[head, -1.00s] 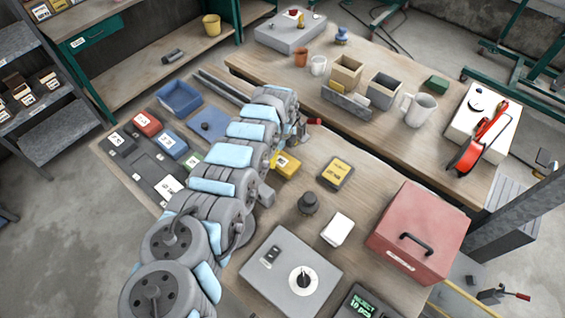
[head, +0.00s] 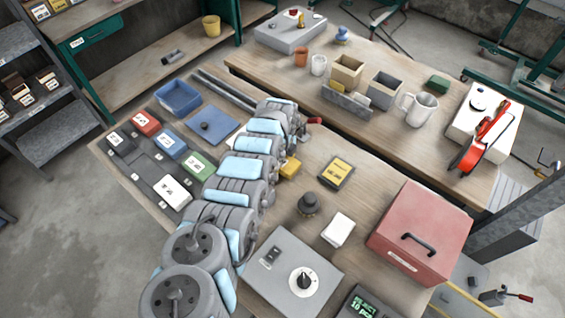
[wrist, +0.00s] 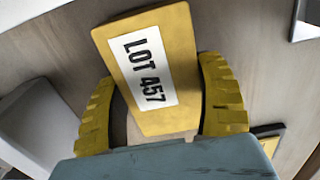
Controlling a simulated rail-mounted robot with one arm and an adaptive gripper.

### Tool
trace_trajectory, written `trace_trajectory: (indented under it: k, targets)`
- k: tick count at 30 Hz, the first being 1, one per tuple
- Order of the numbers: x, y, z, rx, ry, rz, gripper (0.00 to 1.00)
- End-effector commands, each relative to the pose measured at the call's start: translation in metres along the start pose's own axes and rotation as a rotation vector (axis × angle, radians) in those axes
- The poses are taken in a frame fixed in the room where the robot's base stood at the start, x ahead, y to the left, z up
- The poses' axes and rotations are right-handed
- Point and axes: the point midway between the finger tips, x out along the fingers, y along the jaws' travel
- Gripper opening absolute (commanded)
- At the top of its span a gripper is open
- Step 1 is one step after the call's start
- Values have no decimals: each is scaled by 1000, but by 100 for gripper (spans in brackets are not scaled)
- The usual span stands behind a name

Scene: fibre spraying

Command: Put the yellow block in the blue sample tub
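The yellow block (wrist: 182,62), with a white "LOT 457" label, lies between the two yellow fingers of my gripper (wrist: 160,72) in the wrist view. The fingers are spread; a gap shows between the left finger and the block, while the right finger is very close to its edge. I cannot tell if that side touches. In the head view only part of the yellow block (head: 290,168) shows beside my arm, on the near bench; my arm hides the gripper there. The blue sample tub (head: 178,100) stands open at the bench's left rear and looks empty.
A flat blue plate with a knob (head: 213,125) lies between tub and arm. Labelled blocks sit in a dark rack (head: 150,165) at left. A black-and-yellow box (head: 337,172), a dark knob (head: 309,204) and a red case (head: 420,232) stand to the right.

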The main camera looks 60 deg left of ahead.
Motion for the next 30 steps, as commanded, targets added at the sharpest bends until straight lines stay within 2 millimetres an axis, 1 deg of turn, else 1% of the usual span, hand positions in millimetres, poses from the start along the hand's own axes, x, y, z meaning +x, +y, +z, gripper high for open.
trace_trajectory:
  k: [9,13,17,20,30]
  targets:
    - [-2,0,1,0,-1,-1,31]
    - [-7,0,2,-2,-1,-2,31]
    - [-20,-1,2,-1,0,-3,31]
    - [-35,-1,3,-1,-2,-4,31]
    - [-54,14,-7,-1,0,-1,31]
